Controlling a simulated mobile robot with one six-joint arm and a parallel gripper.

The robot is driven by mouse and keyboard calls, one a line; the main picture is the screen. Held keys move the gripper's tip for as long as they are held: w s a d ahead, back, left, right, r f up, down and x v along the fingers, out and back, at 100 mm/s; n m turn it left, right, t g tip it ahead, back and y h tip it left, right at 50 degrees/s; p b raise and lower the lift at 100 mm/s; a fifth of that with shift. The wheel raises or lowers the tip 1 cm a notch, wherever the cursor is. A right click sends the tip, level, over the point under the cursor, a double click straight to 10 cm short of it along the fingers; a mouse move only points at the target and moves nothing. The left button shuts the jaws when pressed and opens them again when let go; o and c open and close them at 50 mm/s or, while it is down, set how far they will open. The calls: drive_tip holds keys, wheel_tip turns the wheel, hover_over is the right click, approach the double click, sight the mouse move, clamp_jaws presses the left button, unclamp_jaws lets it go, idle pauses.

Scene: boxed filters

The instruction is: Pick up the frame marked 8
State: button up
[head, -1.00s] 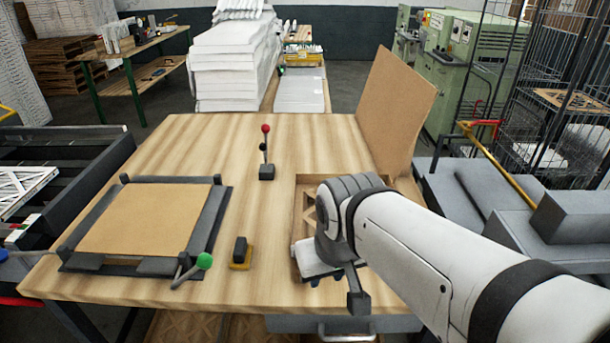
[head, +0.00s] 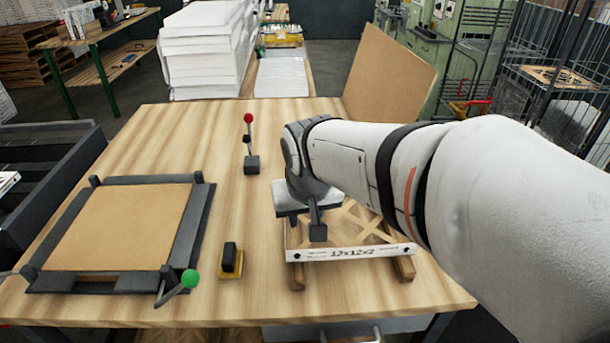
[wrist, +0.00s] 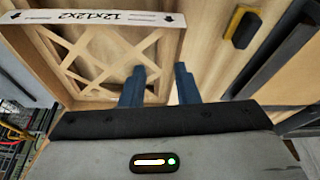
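A shallow wooden frame with a crossed lattice (head: 350,220) rests on wooden rails at the right of the table; its white front strip reads 12x12x2. It also shows in the wrist view (wrist: 85,52), with an arrow at each end of the label. I can see no 8 on it. My gripper (wrist: 160,85) has two blue fingers apart, with a gap between them. One finger overlaps the frame's lattice, the other lies near its side wall. Contact cannot be told.
A dark fixture with a brown panel (head: 125,225) and green-knobbed lever (head: 190,279) sits at left. A yellow-based black block (head: 231,262) and a red-knobbed lever (head: 250,150) stand between. A tall brown board (head: 390,80) leans behind the frame.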

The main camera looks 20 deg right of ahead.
drive_tip(key=shift+m+h, duration=0.3)
drive_tip(key=shift+m, duration=0.6)
drive_tip(key=w+f, duration=0.1)
drive_tip(key=w, duration=0.3)
drive_tip(key=w+f+b, duration=0.1)
drive_tip(key=w, duration=0.3)
drive_tip(key=w+f, duration=0.2)
drive_tip(key=w, duration=0.2)
drive_tip(key=shift+a, duration=0.35)
drive_tip(key=x, duration=0.3)
drive_tip(key=w+p+x, duration=0.1)
drive_tip(key=x, duration=0.2)
drive_tip(key=shift+w+d+f, duration=0.15)
drive_tip(key=shift+w+f, duration=0.15)
drive_tip(key=shift+f, duration=0.3)
drive_tip(key=shift+c, duration=0.3)
clamp_jaws()
